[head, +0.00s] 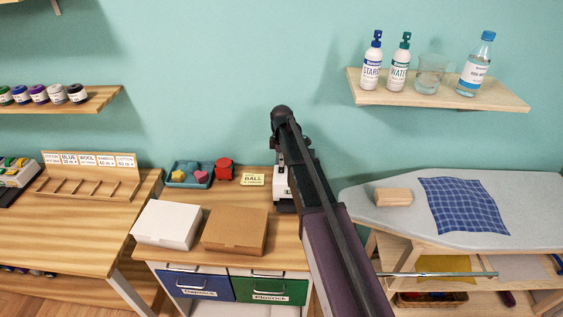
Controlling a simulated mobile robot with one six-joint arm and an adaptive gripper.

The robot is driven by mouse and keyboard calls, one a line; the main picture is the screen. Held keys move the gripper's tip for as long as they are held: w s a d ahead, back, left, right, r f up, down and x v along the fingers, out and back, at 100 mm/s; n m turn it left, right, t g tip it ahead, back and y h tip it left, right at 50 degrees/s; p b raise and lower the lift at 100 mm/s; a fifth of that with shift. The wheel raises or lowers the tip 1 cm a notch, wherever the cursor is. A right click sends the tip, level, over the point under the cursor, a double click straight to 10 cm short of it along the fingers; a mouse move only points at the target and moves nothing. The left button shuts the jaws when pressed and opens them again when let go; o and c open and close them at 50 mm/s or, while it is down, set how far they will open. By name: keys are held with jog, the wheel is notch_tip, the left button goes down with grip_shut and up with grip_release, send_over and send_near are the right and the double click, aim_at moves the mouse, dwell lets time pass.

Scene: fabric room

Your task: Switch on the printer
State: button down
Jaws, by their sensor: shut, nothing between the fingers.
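A small white and dark device (281,188), which looks like the printer, stands at the right back of the wooden worktop. My arm crosses in front of it and hides its right part. I cannot make out its switch or any lit indicator. My gripper (279,156) is at the far end of my arm, pointing down just above the device. It is partly hidden by my arm and looks shut and empty. I cannot tell whether it touches the device.
A white box (166,224) and a brown box (235,231) lie at the worktop's front. A blue tray (190,175), a red object (224,169) and a yellow "BALL" card (253,180) stand behind. An ironing board (385,214) is right, below a bottle shelf (430,92).

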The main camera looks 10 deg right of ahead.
aim_at(281, 171)
notch_tip(281, 171, up, 13)
jog(key=s+p, duration=0.1)
jog(key=p, duration=1.1)
jog(key=shift+s+a, duration=0.15)
jog(key=shift+s, duration=0.1)
jog(key=shift+s, duration=0.1)
jog(key=s+d+f+m+b, duration=0.1)
jog(key=s+f+m+b, duration=0.1)
jog(key=s+m, duration=0.5)
jog(key=s+d+f+m+t+b, duration=0.1)
jog(key=s+f+m+b, duration=0.2)
jog(key=s+m, duration=0.5)
jog(key=s+f, duration=0.1)
jog(key=s, duration=0.9)
jog(key=shift+d+f+b, duration=0.15)
jog(key=shift+d+b, duration=0.1)
jog(key=shift+b, duration=0.1)
